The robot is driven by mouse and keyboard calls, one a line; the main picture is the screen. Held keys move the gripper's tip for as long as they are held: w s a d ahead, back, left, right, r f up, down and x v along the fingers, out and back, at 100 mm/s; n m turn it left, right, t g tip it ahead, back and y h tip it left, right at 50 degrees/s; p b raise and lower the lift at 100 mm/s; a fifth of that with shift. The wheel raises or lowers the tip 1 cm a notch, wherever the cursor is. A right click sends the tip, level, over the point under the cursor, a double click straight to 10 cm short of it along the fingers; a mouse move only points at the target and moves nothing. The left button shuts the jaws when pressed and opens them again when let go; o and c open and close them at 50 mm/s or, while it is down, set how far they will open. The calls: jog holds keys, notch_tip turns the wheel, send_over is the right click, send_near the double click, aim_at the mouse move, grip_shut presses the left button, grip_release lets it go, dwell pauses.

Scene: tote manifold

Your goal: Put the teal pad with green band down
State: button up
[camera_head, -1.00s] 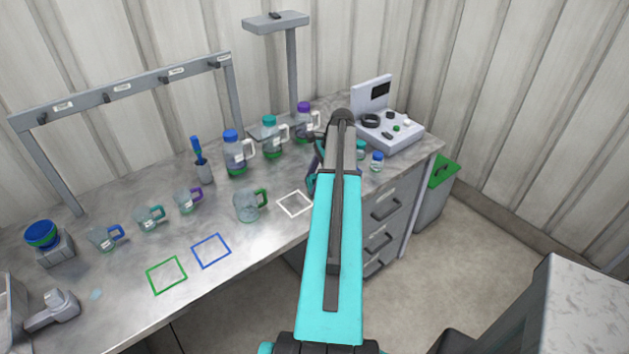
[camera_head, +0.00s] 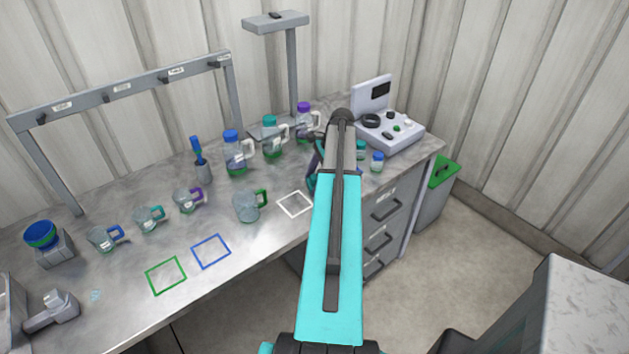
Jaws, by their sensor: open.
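I cannot make out a teal pad with a green band; my arm hides part of the bench around my gripper. My gripper (camera_head: 316,168) is mostly hidden behind my arm, over the right part of the bench near the white square outline (camera_head: 295,191). Its dark side with a bit of teal and purple shows left of the arm. It is open, and I cannot see anything between its jaws.
Several lidded jugs (camera_head: 236,165) stand along the back. A green-handled glass mug (camera_head: 247,207) stands left of the white outline, and smaller mugs (camera_head: 105,240) stand further left. Green (camera_head: 166,276) and blue (camera_head: 211,251) outlines are empty. A console (camera_head: 395,135) and small jars (camera_head: 377,163) are at right.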

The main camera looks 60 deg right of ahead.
jog(key=b+v, duration=0.3)
jog(key=v, duration=0.7)
jog(key=shift+r, duration=0.2)
jog(key=shift+b+v, duration=0.3)
jog(key=shift+v, duration=0.6)
